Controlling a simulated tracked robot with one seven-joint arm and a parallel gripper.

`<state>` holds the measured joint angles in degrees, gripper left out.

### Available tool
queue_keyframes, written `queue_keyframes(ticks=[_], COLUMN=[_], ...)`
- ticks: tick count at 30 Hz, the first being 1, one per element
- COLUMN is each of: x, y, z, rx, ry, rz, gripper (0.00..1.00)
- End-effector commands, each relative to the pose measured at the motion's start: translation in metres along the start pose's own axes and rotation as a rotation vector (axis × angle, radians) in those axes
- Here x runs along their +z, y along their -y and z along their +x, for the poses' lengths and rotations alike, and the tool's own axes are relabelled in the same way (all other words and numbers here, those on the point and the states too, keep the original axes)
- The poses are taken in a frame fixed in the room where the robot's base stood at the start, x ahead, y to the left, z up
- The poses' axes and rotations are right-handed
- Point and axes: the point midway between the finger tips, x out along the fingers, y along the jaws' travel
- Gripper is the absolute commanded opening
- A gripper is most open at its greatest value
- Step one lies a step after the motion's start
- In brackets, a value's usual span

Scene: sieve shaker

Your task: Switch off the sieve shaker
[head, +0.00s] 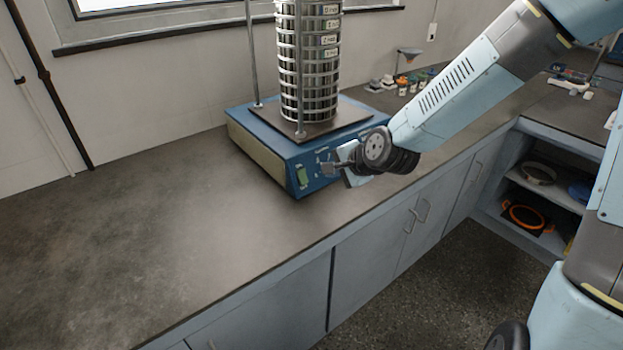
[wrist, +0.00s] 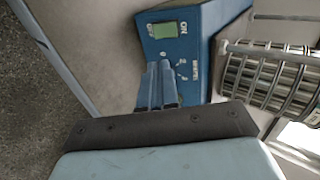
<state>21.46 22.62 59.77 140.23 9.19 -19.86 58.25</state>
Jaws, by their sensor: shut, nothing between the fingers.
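The sieve shaker is a blue box (head: 270,155) on the counter, with a tall stack of metal sieves (head: 308,60) on its dark top plate. A lit-looking green switch (head: 303,176) is on its front panel near the left corner. In the wrist view the green switch (wrist: 170,29) has "ON" printed beside it; the marking on its other side is too small to read. My gripper (head: 328,168) is shut and empty in front of the panel, to the right of the switch. In the wrist view its fingers (wrist: 161,68) point at the panel, below the switch; contact cannot be told.
The counter (head: 170,240) is clear to the left of the shaker. Small jars and a funnel stand (head: 405,70) are behind my arm. An open shelf (head: 540,190) holding pans is at the right. Metal rods (head: 253,55) rise beside the sieve stack.

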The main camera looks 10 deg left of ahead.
Motion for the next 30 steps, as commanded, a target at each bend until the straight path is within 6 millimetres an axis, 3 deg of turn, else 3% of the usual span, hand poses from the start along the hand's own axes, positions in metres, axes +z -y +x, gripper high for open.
queue_keyframes(ticks=[11, 30], x=[0.002, 0.001], y=[-0.001, -0.001], z=[0.034, 0.111], rx=[0.002, 0.002], ry=[0.003, 0.002], rz=[0.0, -0.001], gripper=[0.0, 0.0])
